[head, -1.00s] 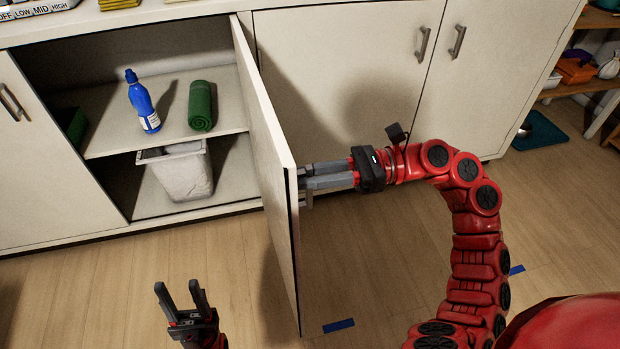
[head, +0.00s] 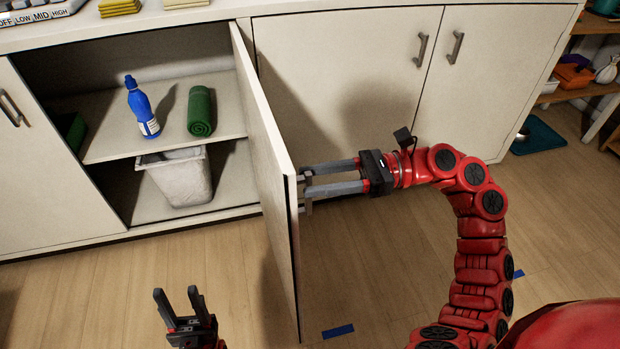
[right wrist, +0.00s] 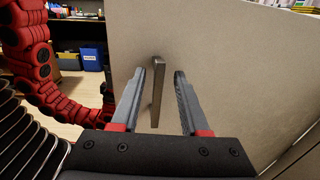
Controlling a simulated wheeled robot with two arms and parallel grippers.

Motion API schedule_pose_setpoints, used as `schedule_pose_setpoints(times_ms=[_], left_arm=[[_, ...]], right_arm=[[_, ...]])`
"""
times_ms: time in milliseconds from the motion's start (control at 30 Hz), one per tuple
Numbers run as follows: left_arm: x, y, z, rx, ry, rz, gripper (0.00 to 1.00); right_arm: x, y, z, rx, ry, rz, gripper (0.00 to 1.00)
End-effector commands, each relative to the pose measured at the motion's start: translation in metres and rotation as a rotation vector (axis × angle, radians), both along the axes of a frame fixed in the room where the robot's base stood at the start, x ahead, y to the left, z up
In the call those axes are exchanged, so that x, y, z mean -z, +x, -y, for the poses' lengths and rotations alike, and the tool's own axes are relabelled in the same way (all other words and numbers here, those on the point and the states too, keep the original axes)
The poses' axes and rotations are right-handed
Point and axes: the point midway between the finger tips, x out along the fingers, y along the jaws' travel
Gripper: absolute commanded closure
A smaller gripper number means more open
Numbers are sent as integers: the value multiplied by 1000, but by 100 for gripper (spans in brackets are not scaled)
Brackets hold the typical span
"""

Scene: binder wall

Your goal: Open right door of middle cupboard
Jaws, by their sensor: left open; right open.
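The right door (head: 267,175) of the middle cupboard stands swung wide open, about square to the cupboard front. Its outer face shows in the right wrist view (right wrist: 210,50) with an upright metal handle (right wrist: 158,92). My right gripper (head: 306,182) is at the outer side of the door near its free edge. In the right wrist view its open fingers (right wrist: 163,75) stand on either side of the handle, apart from it. My left gripper (head: 178,292) is open and empty, low in front of the cupboard, left of the door.
Inside the cupboard (head: 165,135) are a blue bottle (head: 142,108), a rolled green towel (head: 200,112) and a white bin (head: 178,180). Closed doors (head: 345,85) with handles are to the right. A shelf (head: 585,90) stands at far right.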

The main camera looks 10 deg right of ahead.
Motion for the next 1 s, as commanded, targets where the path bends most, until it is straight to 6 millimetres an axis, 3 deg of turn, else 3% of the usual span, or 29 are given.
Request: schedule_pose_setpoints(times_ms=[333,400,600,1000], left_arm=[[-4,0,0,0,0,0,50],[19,0,0,0,0,0,50],[43,0,0,0,1,0,50],[50,0,0,0,1,0,50]], right_arm=[[0,0,86,3,3,3,55],[9,1,90,2,9,9,55],[6,1,100,2,8,6,55],[0,0,105,1,-1,2,55]])
